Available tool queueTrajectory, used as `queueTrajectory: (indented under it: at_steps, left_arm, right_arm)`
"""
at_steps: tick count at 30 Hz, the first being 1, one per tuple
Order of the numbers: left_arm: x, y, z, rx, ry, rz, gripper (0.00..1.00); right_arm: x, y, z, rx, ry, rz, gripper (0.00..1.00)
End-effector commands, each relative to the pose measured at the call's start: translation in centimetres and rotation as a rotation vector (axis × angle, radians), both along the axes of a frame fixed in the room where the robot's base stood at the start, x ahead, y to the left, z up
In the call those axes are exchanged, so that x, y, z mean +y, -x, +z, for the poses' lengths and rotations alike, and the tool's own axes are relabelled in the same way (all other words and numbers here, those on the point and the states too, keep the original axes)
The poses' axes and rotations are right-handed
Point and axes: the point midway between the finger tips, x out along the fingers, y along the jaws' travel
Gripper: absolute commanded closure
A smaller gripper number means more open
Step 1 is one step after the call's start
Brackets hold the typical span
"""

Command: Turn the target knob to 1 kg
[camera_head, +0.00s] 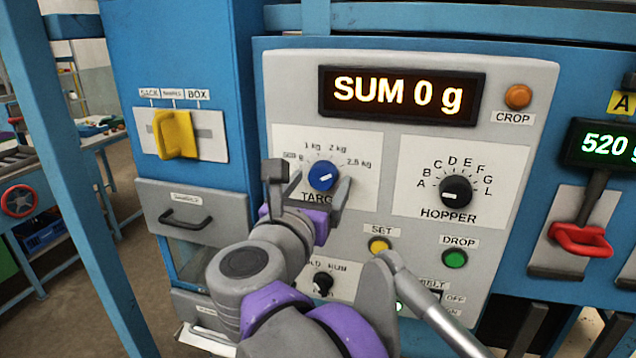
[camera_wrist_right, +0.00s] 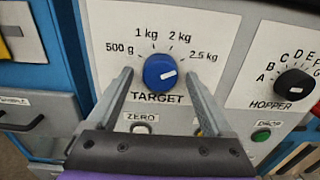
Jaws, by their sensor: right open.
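The blue round target knob (camera_head: 322,176) sits on a white plate marked 1 kg, 2 kg and 2.5 kg in the head view. The knob (camera_wrist_right: 158,71) also shows in the right wrist view, where a 500 g mark is readable. Its white pointer mark points right and slightly up, towards the 2.5 kg side. My right gripper (camera_head: 308,182) is open in front of the knob, one finger on each side. In the wrist view its fingers (camera_wrist_right: 158,76) stand apart from the knob with gaps on both sides. My left gripper is not in view.
A display (camera_head: 402,95) reads SUM 0 g. The hopper knob (camera_head: 456,191) is to the right. A yellow button (camera_head: 379,246), a green drop button (camera_head: 454,258) and a small black knob (camera_head: 322,284) lie below. A yellow handle (camera_head: 174,134) is at left, a red lever (camera_head: 580,240) at right.

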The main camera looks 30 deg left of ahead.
Motion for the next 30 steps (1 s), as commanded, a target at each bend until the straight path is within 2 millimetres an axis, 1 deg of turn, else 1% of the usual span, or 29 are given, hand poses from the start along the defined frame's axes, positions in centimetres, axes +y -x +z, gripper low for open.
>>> queueTrajectory:
  at_steps: [3,4,8,9,11,12,14,15,17,18,25,30]
  left_arm:
    - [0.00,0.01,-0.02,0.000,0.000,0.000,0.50]
    - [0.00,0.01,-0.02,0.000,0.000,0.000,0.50]
    - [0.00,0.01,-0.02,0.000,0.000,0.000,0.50]
    - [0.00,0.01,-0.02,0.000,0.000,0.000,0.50]
    - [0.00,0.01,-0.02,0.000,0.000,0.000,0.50]
    - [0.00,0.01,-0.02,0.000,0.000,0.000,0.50]
    - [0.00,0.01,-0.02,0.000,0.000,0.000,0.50]
    - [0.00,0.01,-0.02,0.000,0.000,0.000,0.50]
    - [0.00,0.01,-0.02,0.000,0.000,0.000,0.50]
    - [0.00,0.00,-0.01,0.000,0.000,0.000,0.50]
    - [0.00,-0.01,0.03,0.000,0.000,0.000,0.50]
    - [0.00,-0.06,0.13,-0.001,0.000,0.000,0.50]
  right_arm:
    - [0.01,0.02,-0.02,0.000,0.000,0.000,0.15]
    - [0.00,0.03,-0.02,0.000,0.000,0.000,0.19]
    - [0.00,0.04,-0.01,0.000,0.000,0.000,0.42]
    - [0.00,0.05,-0.01,0.000,0.000,0.000,0.49]
    - [0.00,0.05,-0.01,0.000,0.000,0.000,0.60]
    - [0.00,0.05,0.00,0.000,0.000,0.000,0.68]
    - [0.00,0.05,0.00,0.000,0.000,0.000,0.78]
    - [0.00,0.06,0.00,0.000,0.000,0.000,0.85]
    - [0.00,0.06,0.00,0.000,0.000,0.000,0.96]
    - [0.00,0.06,0.00,0.000,0.000,0.000,1.00]
    - [0.00,0.06,0.01,-0.005,0.021,0.000,1.00]
    - [-0.02,0.06,0.02,-0.021,0.087,0.000,1.00]
